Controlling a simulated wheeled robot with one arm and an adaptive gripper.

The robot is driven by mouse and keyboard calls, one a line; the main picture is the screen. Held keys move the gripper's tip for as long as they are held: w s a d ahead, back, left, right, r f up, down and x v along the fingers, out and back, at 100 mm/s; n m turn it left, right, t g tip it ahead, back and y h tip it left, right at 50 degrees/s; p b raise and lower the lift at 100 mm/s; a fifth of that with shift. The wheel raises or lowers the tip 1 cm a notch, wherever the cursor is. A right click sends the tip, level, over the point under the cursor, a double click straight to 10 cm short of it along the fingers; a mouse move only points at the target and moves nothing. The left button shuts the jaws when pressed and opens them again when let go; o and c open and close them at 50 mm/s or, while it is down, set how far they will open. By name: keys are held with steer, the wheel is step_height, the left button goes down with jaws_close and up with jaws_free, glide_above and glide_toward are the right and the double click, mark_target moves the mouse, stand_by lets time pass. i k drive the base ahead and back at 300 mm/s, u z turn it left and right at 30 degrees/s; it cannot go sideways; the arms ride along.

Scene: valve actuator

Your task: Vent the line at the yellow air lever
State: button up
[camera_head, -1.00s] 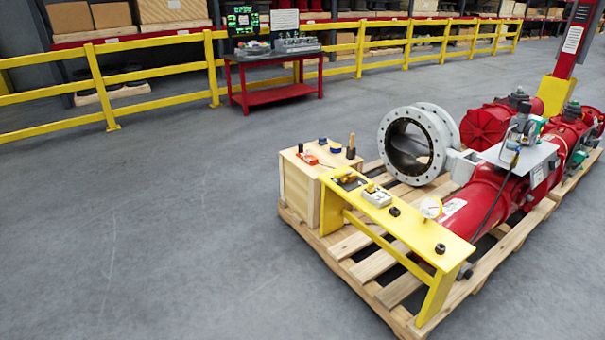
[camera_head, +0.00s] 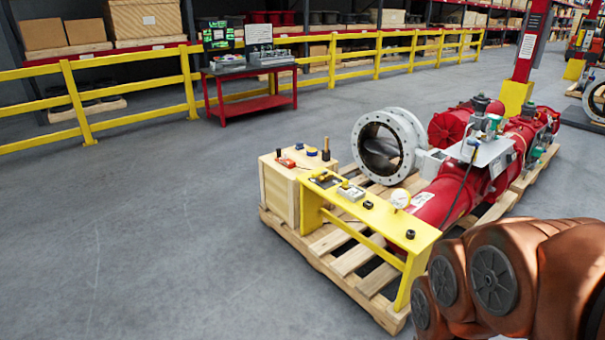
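A yellow bench (camera_head: 375,215) stands at the front of a wooden pallet (camera_head: 330,243). Small controls sit on its top: a dark plate (camera_head: 325,179) at the far end, a grey box with a yellow part (camera_head: 350,191), small black knobs and a round white gauge (camera_head: 399,198). The yellow part may be the air lever, but it is too small to tell its position. A red valve actuator (camera_head: 452,190) with a white flanged valve (camera_head: 375,145) lies behind the bench. My gripper is not in view; brown arm links of mine fill the lower right corner.
A wooden crate (camera_head: 276,192) with small tools on top stands at the pallet's left end. A red cart (camera_head: 250,106) stands by the yellow railing (camera_head: 75,105) at the back. The floor on the left and in front is clear.

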mark_target(316, 175)
steer(key=u, duration=0.1)
steer(key=i, duration=0.7)
steer(key=u, duration=0.6)
steer(key=i, duration=2.05)
steer(key=u, duration=0.4)
